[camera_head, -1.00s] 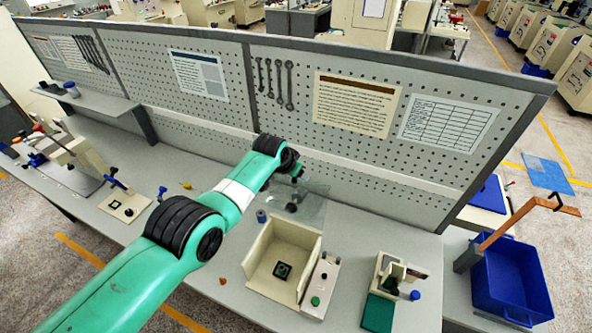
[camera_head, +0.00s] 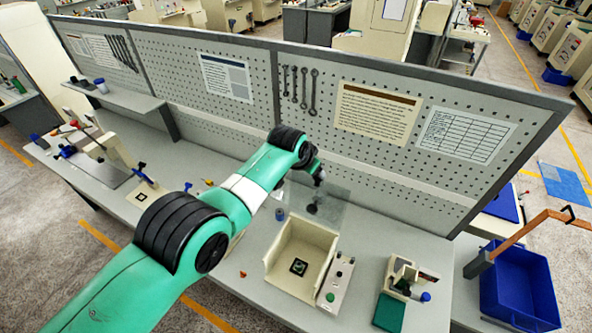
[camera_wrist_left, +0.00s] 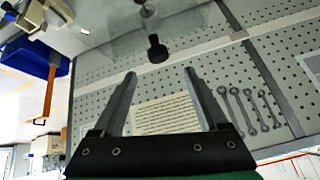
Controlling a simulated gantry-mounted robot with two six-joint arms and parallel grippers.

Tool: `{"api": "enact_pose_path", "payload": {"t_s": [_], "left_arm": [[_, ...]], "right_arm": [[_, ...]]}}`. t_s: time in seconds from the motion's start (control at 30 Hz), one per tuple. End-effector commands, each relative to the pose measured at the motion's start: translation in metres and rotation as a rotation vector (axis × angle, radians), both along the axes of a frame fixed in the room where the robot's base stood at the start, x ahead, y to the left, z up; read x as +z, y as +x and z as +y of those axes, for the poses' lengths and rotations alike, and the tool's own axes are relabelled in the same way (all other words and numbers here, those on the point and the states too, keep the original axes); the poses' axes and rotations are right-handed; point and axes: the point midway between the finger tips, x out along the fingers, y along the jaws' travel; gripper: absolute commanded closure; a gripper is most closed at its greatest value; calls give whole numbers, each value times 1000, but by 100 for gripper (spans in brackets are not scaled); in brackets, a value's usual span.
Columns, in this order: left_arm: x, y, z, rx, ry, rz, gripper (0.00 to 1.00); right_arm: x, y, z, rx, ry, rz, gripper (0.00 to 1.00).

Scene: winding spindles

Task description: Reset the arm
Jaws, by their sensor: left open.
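My left arm reaches in from the lower left in the head view, over the bench. Its small gripper (camera_head: 319,178) is above the back of the bench, in front of the pegboard. In the left wrist view the two fingers (camera_wrist_left: 159,74) stand wide apart with nothing between them. A dark round knob on a pale stem (camera_wrist_left: 157,50) shows beyond the fingertips, apart from them. A clear plate (camera_head: 331,205) lies below the gripper in the head view. My right gripper is in neither view.
A cream open box (camera_head: 284,245) and a button panel (camera_head: 337,285) stand right of the arm. A small fixture with a green pad (camera_head: 389,312) is farther right. A blue bin (camera_head: 518,292) sits past the bench end. The pegboard (camera_head: 258,120) closes off the back.

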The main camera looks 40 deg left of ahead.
Motion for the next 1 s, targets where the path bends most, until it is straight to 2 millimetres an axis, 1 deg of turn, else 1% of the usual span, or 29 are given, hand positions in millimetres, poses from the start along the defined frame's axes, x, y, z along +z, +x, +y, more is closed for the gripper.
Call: {"api": "enact_pose_path", "payload": {"t_s": [0.1, 0.47, 0.57, 0.63, 0.67, 0.7, 0.73, 0.77, 0.87, 0.97, 1.0], "left_arm": [[3, 0, -3, -5, 0, 1, 24], [2, 0, -3, -4, 0, 1, 24], [1, 0, -6, -8, 0, 2, 24], [-10, -3, -11, -15, -2, 19, 24], [-17, -5, -13, -19, -3, 29, 24], [-29, -9, -17, -25, -4, 45, 24], [-35, -7, -23, -33, -3, 36, 24], [-33, -2, -26, -39, -1, 12, 24], [-14, 16, -37, -55, 4, -92, 24], [21, 34, -48, -69, 7, -233, 24], [39, 39, -53, -74, 5, -299, 24]], "right_arm": [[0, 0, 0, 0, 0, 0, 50], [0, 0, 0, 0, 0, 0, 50], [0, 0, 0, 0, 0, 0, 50], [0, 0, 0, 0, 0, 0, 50], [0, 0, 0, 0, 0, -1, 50], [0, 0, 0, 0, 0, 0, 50], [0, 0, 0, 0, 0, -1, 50], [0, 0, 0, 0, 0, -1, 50], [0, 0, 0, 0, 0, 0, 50], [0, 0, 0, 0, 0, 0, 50], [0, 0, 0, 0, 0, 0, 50]]}}
